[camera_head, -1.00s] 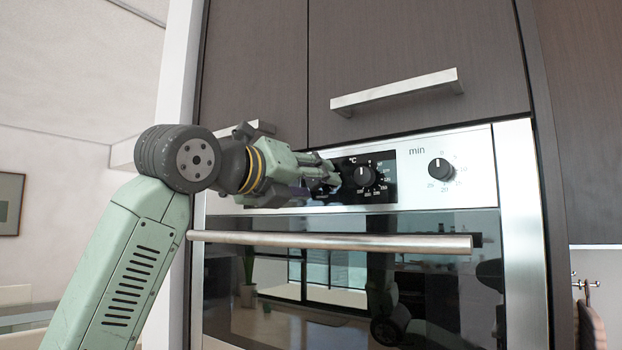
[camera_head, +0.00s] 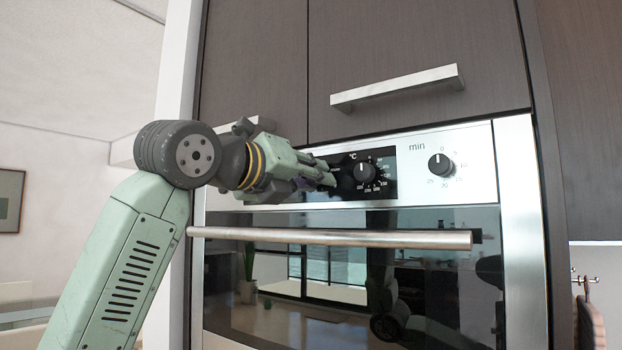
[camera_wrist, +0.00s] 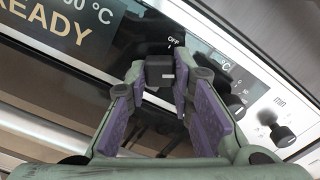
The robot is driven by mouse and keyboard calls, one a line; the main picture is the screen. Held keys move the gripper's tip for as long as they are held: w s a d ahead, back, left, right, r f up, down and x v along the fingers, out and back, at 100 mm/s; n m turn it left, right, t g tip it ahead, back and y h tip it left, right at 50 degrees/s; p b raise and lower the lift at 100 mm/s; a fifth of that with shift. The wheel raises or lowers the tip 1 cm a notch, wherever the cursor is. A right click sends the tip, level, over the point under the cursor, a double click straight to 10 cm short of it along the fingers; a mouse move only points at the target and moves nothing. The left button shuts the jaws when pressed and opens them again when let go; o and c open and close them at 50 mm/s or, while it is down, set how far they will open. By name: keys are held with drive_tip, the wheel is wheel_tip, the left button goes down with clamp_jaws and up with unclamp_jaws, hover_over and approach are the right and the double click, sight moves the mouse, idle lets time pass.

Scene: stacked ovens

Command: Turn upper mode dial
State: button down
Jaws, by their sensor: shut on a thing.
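The mode dial (camera_wrist: 160,72) is a black knob with a light mark, beside the word OFF on the oven's control panel. It sits between the purple-padded fingers of my gripper (camera_wrist: 168,80) in the wrist view. The gripper is shut on it near the fingertips. In the head view my gripper (camera_head: 328,174) reaches the panel from the left, just left of the temperature dial (camera_head: 365,174), and hides the mode dial.
The min dial (camera_head: 440,166) is farther right on the panel. The oven door handle (camera_head: 330,240) runs below my gripper. A cabinet handle (camera_head: 397,88) juts out above. A display (camera_wrist: 60,30) shows READY in the wrist view.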

drive_tip(key=n+b, duration=0.5)
drive_tip(key=n, duration=0.6)
drive_tip(key=shift+r+n+b, duration=0.1)
drive_tip(key=shift+n+b, duration=0.2)
drive_tip(key=shift+n, duration=0.1)
idle(0.5)
drive_tip(key=c, duration=1.4)
unclamp_jaws()
drive_tip(key=shift+s, duration=0.1)
drive_tip(key=v, duration=1.2)
